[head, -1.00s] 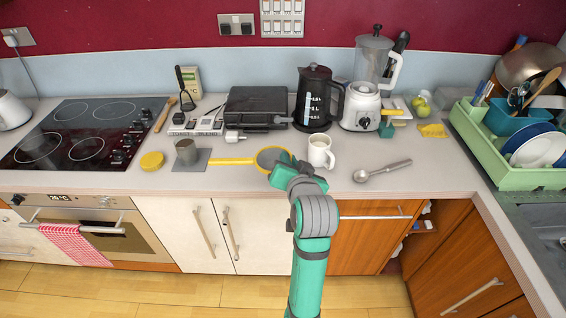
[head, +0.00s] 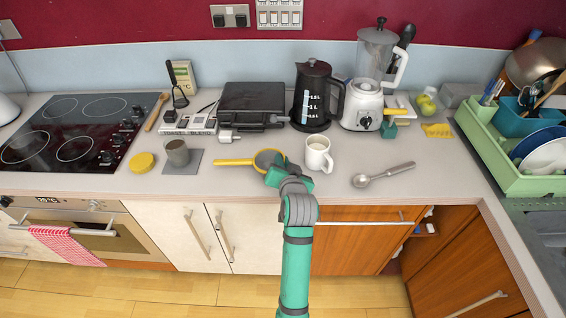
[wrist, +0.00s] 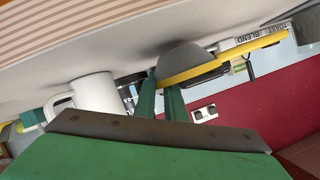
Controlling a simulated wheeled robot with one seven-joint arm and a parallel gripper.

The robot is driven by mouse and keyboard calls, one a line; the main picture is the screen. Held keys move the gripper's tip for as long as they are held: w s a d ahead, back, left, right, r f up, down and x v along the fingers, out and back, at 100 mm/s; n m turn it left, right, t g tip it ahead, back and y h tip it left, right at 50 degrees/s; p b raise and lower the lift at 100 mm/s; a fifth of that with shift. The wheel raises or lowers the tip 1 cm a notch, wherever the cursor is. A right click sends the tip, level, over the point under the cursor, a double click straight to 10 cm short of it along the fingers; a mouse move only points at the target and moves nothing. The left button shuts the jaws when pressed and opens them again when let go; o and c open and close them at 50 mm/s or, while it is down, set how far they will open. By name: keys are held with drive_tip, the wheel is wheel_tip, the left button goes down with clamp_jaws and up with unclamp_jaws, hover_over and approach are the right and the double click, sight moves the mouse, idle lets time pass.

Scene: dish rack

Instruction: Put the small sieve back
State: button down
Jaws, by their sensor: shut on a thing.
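The small sieve has a yellow handle (head: 233,162) pointing left and a grey bowl (head: 267,158) with a yellow rim. My gripper (head: 279,165) is shut on the bowl's right side in the head view. In the wrist view the dark, rounded bowl (wrist: 187,60) shows at the tips of my gripper's green fingers (wrist: 162,92), with the handle reaching right. The exact grip on the rim is partly hidden. The sieve is over the counter; whether it touches the surface I cannot tell.
A white mug (head: 318,155) stands close right of my gripper, also in the wrist view (wrist: 95,92). A metal cup (head: 177,152) on a grey mat (head: 190,168) is left of the handle. A ladle-like spoon (head: 383,175) lies right. A black appliance (head: 252,103) and kettle (head: 316,95) stand behind.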

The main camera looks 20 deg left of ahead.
drive_tip(key=shift+s+f, duration=0.15)
drive_tip(key=shift+f, duration=0.4)
drive_tip(key=c, duration=1.8)
unclamp_jaws()
drive_tip(key=shift+f, duration=0.1)
